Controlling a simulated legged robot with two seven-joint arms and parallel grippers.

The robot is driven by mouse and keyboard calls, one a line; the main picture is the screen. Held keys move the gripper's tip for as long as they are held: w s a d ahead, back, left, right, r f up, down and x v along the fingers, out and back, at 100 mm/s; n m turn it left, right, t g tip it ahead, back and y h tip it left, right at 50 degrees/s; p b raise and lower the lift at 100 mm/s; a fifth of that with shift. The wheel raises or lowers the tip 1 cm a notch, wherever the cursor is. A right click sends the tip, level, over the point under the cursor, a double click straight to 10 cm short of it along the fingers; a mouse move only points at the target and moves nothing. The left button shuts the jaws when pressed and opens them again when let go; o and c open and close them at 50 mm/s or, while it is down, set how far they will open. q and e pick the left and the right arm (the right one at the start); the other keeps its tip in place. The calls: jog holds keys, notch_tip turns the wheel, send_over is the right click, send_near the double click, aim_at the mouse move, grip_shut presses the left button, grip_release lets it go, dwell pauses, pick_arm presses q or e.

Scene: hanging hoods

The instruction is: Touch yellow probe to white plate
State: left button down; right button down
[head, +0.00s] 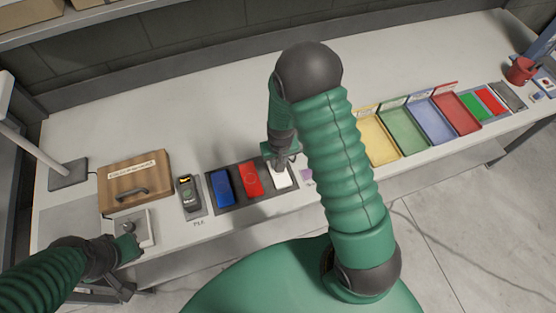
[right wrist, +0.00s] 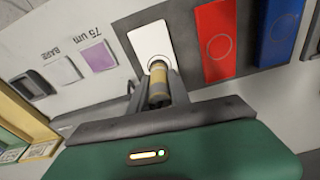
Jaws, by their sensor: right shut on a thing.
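The white plate (head: 283,181) lies at the right end of a dark tray, beside a red and a blue plate; it also shows in the right wrist view (right wrist: 142,37). My right gripper (head: 281,163) is over the white plate, pointing down. In the right wrist view it is shut on the yellow probe (right wrist: 158,82). The probe's end overlaps the lower part of the plate there; I cannot tell whether they touch. My left gripper (head: 128,246) is low at the left, by a grey box with a knob; its fingers are too small to read.
The red plate (head: 251,179) and blue plate (head: 222,188) lie left of the white one. A handheld meter (head: 186,193) and a wooden box (head: 135,181) stand further left. Coloured trays (head: 404,132) and a red mug (head: 520,70) are at the right. The back of the bench is clear.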

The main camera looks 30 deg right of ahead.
jog(key=shift+s+a+f, duration=0.1)
jog(key=shift+a, duration=0.05)
notch_tip(320, 180, up, 7)
jog(key=p, duration=0.6)
dwell(0.3)
